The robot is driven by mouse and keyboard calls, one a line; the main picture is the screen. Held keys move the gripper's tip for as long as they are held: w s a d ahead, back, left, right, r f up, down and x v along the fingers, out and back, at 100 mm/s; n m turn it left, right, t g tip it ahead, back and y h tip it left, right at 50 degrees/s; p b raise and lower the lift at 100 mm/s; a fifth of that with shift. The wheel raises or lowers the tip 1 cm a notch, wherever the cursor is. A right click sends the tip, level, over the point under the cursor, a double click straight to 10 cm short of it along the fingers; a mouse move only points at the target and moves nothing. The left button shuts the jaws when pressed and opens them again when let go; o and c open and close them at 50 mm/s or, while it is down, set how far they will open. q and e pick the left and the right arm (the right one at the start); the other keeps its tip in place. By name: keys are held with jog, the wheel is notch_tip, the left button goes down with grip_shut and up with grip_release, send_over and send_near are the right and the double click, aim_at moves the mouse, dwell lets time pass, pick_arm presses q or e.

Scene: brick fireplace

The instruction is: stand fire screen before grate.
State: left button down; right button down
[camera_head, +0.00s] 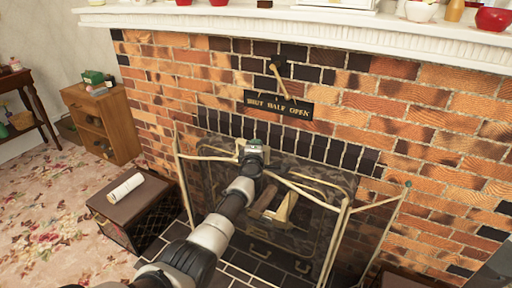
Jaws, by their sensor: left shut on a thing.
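The fire screen (344,225) has a thin brass-coloured frame and see-through dark mesh panels, with a side panel angled at the right. It is in front of the dark fireplace opening (300,168). My right gripper is not in view.
A dark box (140,200) with a rolled paper (125,187) on top stands left of the screen. A wooden cabinet (105,122) stands farther left. The white mantel (300,25) holds red bowls. Dark hearth tiles (255,266) show below. Floral carpet (50,215) is clear at left.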

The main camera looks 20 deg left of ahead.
pick_arm(q)
jog(key=shift+w+b, duration=0.1)
jog(key=shift+b, duration=0.2)
dwell(0.4)
dwell(0.5)
jog(key=c, duration=1.1)
grip_release()
jog(key=shift+s+d+r, duration=0.1)
jog(key=shift+s, duration=0.15)
jog(key=shift+o, duration=1.1)
jog(key=shift+s+f, duration=0.1)
jog(key=shift+f, duration=0.5)
jog(key=shift+o, duration=0.4)
jog(key=shift+r, duration=0.2)
jog(key=shift+r+p, duration=0.1)
jog(key=shift+p, duration=0.2)
